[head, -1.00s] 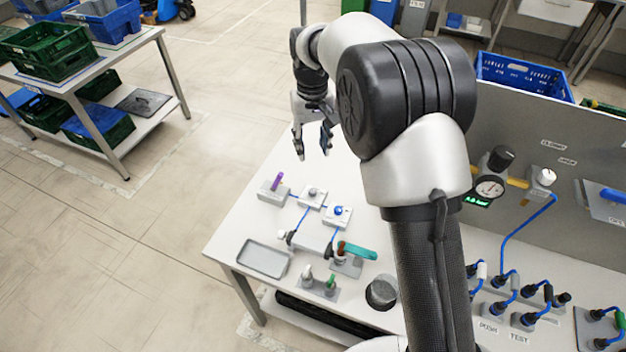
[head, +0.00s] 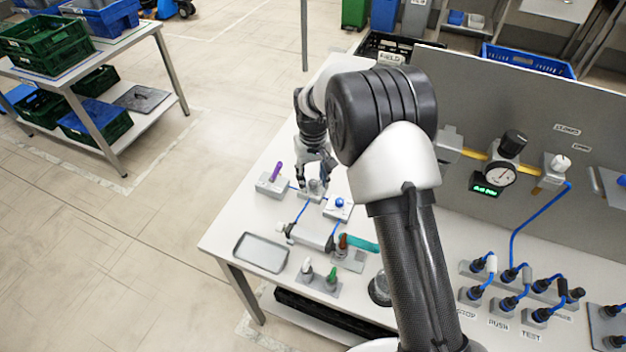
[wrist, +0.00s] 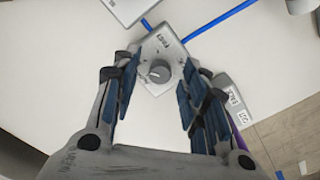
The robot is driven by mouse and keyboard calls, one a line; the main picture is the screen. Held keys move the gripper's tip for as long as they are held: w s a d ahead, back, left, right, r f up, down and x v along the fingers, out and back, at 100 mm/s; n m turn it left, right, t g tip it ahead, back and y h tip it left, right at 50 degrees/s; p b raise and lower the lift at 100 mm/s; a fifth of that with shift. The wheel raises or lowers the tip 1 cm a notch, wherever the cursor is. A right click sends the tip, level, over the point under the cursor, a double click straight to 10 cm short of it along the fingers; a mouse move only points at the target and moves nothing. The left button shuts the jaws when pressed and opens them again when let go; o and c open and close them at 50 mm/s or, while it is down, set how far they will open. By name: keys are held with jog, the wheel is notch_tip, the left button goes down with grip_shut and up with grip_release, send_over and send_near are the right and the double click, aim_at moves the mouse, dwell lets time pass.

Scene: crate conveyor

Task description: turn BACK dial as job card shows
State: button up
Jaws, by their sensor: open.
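A small grey dial (wrist: 159,72) with a round knob on a white block shows in the wrist view, its label too small to read surely. In the head view the same dial (head: 314,187) is on the bench, partly hidden by my gripper (head: 317,178). My gripper (wrist: 161,64) is open and empty, with a finger on each side of the knob in the wrist view. Whether the fingers touch it I cannot tell. A block with a blue knob (head: 339,203) is just right of it. I cannot make out a job card or which block is labelled BACK.
A block with a purple handle (head: 275,172) stands close on the left. A grey tray (head: 261,253), a teal handle (head: 361,244) and red, green and white knobs are nearer the front. The upright panel (head: 590,150) carries a gauge (head: 501,174). Blue cables run along the right side.

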jog(key=shift+f, duration=0.1)
jog(key=shift+c, duration=0.3)
grip_shut()
